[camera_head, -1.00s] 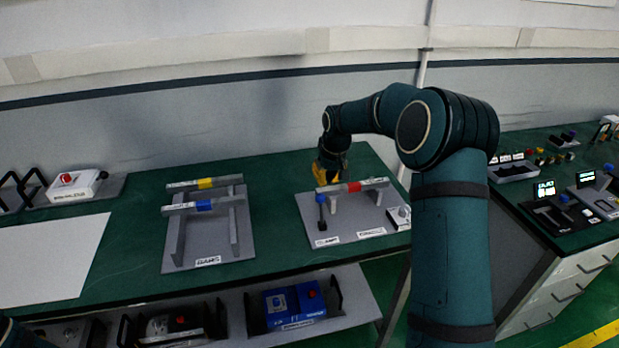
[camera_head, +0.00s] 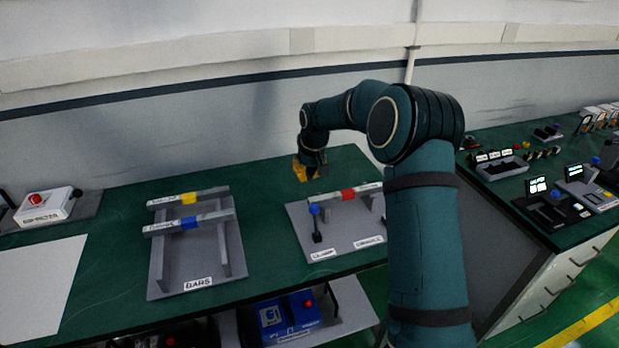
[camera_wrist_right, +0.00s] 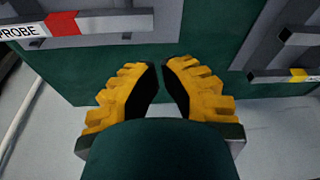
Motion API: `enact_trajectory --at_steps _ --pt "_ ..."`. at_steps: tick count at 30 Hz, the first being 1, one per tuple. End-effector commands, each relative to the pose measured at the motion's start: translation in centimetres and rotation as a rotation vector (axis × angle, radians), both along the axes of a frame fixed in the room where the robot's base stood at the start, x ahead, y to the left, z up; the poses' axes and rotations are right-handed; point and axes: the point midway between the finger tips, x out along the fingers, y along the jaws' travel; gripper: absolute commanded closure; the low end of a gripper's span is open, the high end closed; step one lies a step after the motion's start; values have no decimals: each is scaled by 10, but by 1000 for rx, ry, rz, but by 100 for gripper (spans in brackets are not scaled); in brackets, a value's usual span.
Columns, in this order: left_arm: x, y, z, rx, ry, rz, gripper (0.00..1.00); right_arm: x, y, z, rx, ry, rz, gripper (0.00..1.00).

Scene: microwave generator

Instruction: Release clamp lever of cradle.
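The cradle is a grey plate (camera_head: 340,242) on the green bench. A bar with a red band (camera_head: 348,194), labelled PROBE in the wrist view (camera_wrist_right: 20,32), rests across its supports. The clamp lever (camera_head: 314,222), a dark stem with a blue knob, stands roughly upright at the plate's left front, behind a label reading CLAMP. My right gripper (camera_head: 308,170) hangs above the bench behind the plate's back-left corner, apart from lever and bar. Its yellow fingers (camera_wrist_right: 162,66) are empty, with a narrow gap between the tips. My arm hides the cradle's right side. My left gripper is out of view.
A grey BARS rack (camera_head: 190,285) with yellow- and blue-banded bars stands to the left. A blue box (camera_head: 287,318) is on the shelf below. A second bench (camera_head: 500,200) with devices stands at the right. Bare green bench lies between rack and cradle.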

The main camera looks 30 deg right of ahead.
Motion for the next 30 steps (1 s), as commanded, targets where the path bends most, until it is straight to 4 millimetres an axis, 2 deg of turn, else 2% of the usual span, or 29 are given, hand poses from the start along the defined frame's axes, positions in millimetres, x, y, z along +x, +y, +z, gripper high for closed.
enact_trajectory --at_steps 3,12,21,30 --pt "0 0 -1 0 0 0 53 5 0 -25 1 4 0 100" --pt "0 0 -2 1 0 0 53 17 0 -77 1 3 0 100" --pt "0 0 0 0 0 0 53 -13 2 -72 0 1 0 100" --pt "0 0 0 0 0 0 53 -22 3 -71 0 0 -1 100"
